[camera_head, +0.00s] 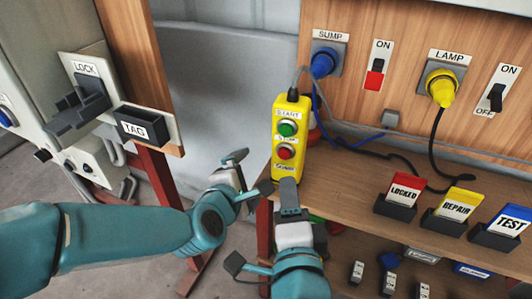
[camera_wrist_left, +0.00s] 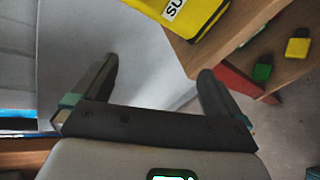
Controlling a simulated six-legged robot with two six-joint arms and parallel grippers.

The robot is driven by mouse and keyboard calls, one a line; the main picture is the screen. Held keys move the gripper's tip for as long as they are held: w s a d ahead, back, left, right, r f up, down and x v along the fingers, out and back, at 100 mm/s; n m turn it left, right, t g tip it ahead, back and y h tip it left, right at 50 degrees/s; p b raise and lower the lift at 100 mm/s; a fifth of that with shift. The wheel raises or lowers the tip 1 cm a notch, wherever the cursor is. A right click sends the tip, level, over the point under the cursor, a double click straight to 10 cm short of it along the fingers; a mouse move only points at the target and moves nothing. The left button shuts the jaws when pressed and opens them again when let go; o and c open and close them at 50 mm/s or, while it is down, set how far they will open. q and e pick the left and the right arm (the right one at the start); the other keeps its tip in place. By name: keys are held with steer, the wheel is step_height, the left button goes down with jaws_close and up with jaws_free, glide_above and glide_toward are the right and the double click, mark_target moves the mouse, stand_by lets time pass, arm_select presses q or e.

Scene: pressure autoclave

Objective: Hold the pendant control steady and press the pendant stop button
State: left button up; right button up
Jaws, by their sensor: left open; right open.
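The yellow pendant control (camera_head: 277,140) hangs upright by its cable at the left end of the wooden shelf. It carries a green button (camera_head: 288,129) above a red button (camera_head: 286,151). In the left wrist view the lower end of the yellow pendant (camera_wrist_left: 207,14) shows at the top, beyond the fingers. My left gripper (camera_head: 251,172) is open and empty, just left of and below the pendant, apart from it. My right gripper (camera_head: 262,224) is open below the pendant; one finger points up close under its lower end. I cannot tell whether that finger touches it.
A wooden shelf (camera_head: 350,165) holds LOCKED (camera_head: 404,190), REPAIR (camera_head: 456,206) and TEST (camera_head: 513,221) cards in holders. Blue SUMP (camera_head: 323,62) and yellow LAMP (camera_head: 440,88) plugs sit in the back panel, with loose cables. A TAG holder (camera_head: 142,126) juts out at left.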

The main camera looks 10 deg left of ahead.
arm_select(q)
step_height(320, 180, up, 11)
steer(key=s+d+n+t, duration=0.2)
steer(key=s+n+t, duration=0.1)
steer(key=n, duration=0.3)
steer(key=n+t+h, duration=0.1)
steer(key=n+t, duration=0.1)
steer(key=n, duration=0.5)
glide_toward(293, 100)
steer(key=x, duration=0.7)
steer(key=f+x, duration=0.1)
steer(key=x, duration=0.3)
steer(key=shift+a, duration=0.15)
steer(key=c, duration=1.3)
arm_select(e)
steer(key=shift+w, duration=0.1)
steer(key=shift+c, duration=0.6)
jaws_close()
